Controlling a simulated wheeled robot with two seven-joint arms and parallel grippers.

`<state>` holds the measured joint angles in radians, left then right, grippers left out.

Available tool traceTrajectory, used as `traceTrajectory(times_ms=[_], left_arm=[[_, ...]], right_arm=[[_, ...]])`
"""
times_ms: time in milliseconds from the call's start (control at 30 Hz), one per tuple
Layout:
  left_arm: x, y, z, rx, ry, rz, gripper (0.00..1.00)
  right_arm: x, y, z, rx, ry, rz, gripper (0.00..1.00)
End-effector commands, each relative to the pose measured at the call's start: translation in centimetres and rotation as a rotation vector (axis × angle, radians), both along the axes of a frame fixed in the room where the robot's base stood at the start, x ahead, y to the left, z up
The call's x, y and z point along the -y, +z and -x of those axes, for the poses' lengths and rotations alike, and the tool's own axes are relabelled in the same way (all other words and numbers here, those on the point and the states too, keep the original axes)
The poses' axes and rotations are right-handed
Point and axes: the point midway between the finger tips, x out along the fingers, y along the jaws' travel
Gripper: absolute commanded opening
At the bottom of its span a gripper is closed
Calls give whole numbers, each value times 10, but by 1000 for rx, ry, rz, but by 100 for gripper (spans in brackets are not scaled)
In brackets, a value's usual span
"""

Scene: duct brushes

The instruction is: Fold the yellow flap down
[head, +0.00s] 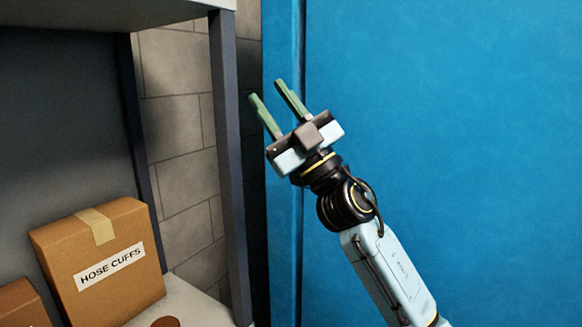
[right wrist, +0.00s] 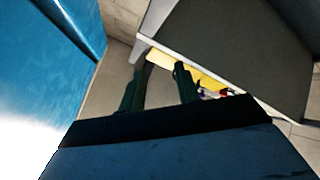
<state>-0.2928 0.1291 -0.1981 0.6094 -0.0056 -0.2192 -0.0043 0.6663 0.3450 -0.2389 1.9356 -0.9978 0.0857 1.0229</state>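My right gripper (head: 266,90) is raised in front of the blue panel's left edge in the head view, its two green fingers apart with nothing between them. The fingers also show apart in the right wrist view (right wrist: 164,66). A yellow surface (right wrist: 202,77) shows there beyond the fingers, under the edge of a dark grey panel. It is partly hidden by a finger, and I cannot tell whether it is the yellow flap. No yellow flap shows in the head view. My left gripper is not in view.
A cardboard box labelled HOSE CUFFS (head: 105,285) stands on a shelf at lower left, beside another box (head: 22,305). A grey shelf post (head: 230,160) rises left of my right gripper. A large blue panel (head: 450,120) fills the right side. Small red and white items (right wrist: 215,93) lie near the yellow surface.

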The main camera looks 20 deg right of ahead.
Motion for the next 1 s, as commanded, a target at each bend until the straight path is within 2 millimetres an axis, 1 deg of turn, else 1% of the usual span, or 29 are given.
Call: traceTrajectory(times_ms=[33,200,500,600,800,1000], left_arm=[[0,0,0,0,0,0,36],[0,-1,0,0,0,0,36],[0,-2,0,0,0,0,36],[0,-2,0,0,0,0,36],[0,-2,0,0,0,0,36],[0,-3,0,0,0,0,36]], right_arm=[[3,-11,-4,-28,-11,-23,32],[16,-42,-15,-114,-60,-91,32],[33,-92,-29,-251,-137,-170,32],[37,-105,-31,-285,-155,-186,32],[41,-118,-34,-323,-174,-204,32],[41,-120,-34,-328,-179,-205,32]])
